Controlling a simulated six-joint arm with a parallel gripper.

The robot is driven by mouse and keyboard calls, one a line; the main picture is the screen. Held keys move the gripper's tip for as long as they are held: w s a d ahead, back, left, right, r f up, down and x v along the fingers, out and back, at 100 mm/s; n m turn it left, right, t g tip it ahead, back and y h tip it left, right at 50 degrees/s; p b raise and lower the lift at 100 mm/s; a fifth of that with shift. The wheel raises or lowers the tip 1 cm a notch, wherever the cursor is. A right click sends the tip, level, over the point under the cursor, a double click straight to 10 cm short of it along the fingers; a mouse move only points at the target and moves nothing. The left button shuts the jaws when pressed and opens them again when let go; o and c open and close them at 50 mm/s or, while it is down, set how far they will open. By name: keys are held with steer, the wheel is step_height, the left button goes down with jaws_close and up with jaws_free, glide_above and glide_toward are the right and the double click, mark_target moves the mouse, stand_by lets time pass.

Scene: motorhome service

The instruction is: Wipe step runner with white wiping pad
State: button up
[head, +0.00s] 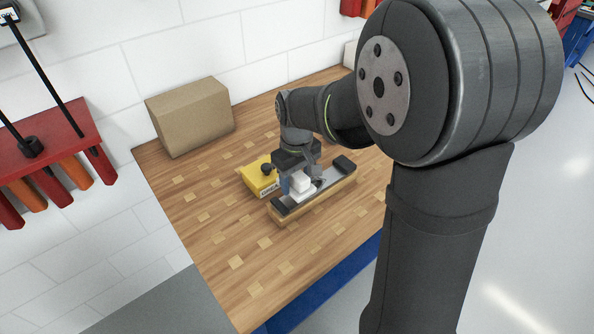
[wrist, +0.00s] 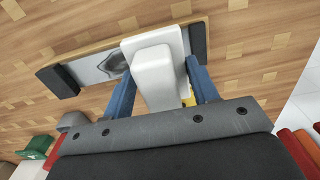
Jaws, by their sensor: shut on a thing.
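The step runner (head: 330,180) is a long metal-topped strip on a wooden base with dark end blocks, lying on the workbench. In the wrist view the step runner (wrist: 92,70) shows a dark smudge (wrist: 112,64) on its metal face. My gripper (head: 297,186) is above the runner, its blue fingers shut on the white wiping pad (head: 302,193). In the wrist view the pad (wrist: 155,62) has a block-like grip between the fingers and a wider flat base over the runner, beside the smudge. I cannot tell for sure whether the base touches the metal.
A yellow box (head: 257,177) with a dark knob stands close behind the runner. A cardboard box (head: 190,116) stands at the back left of the wooden workbench (head: 215,240). The bench front is clear. A red tool rack (head: 60,145) hangs on the left wall.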

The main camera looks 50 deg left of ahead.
mark_target(328, 178)
step_height(328, 178, down, 4)
steer(key=shift+r, duration=0.15)
steer(key=shift+w, duration=0.3)
steer(key=shift+c, duration=0.5)
steer(key=shift+w+f, duration=0.25)
steer(key=shift+w, duration=5.1)
steer(key=shift+s, duration=5.5)
steer(key=shift+s+r, duration=0.15)
steer(key=shift+s, duration=0.05)
steer(key=shift+w+r, duration=0.1)
steer(key=shift+r, duration=3.95)
